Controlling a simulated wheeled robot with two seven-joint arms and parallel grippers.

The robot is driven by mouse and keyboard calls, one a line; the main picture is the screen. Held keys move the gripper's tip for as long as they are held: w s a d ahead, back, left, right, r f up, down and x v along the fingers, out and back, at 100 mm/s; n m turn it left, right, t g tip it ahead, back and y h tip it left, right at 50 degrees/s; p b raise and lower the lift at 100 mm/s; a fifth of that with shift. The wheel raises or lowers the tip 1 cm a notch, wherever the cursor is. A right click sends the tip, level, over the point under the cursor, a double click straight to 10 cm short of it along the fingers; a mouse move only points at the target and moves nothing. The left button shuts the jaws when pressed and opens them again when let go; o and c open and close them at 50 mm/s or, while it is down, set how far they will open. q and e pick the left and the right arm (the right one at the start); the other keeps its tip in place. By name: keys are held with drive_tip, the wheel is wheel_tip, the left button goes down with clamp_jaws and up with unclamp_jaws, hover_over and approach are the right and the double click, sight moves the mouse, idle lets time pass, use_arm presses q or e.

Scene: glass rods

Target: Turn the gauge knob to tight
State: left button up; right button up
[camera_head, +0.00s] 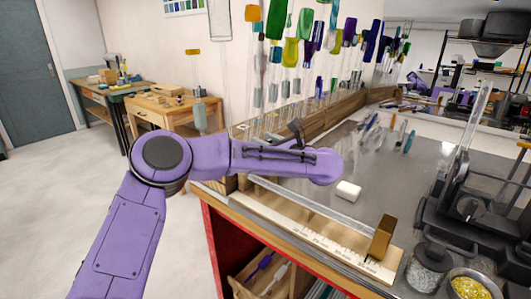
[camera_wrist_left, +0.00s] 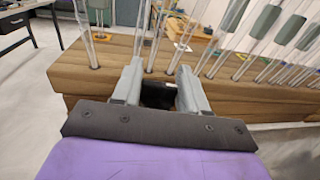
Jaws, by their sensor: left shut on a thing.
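My left gripper (camera_wrist_left: 159,88) shows in the left wrist view, with its two grey fingers on either side of a black knob (camera_wrist_left: 158,96). The fingers are shut on the knob, which is low against a wooden rack and partly hidden by the gripper's mount. In the head view my purple left arm reaches across to the bench and hides much of this spot. A pale ruled scale (camera_head: 312,236) with an upright brass block (camera_head: 383,238) lies along the bench's front edge. I cannot read a tight mark or the knob's angle. My right gripper is not in view.
A wooden rack (camera_wrist_left: 90,72) holds several upright glass rods close around the fingers. A small white block (camera_head: 348,191) lies on the grey bench top (camera_head: 385,178). Dark equipment (camera_head: 470,215) stands at right, with a jar (camera_head: 427,268) and a yellow-filled bowl (camera_head: 470,288) in front.

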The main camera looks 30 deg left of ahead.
use_arm(q)
drive_tip(key=shift+n+g+b, duration=0.75)
drive_tip(key=shift+n+g, duration=0.05)
drive_tip(key=shift+g, duration=0.5)
drive_tip(key=o, duration=1)
drive_tip(key=d+b, duration=0.1)
drive_tip(key=d, duration=0.2)
drive_tip(key=d+b, duration=0.1)
drive_tip(key=d, duration=0.3)
drive_tip(key=d+b, duration=0.1)
drive_tip(key=d, duration=0.2)
drive_tip(key=shift+s+d, duration=0.25)
drive_tip(key=shift+s, duration=0.1)
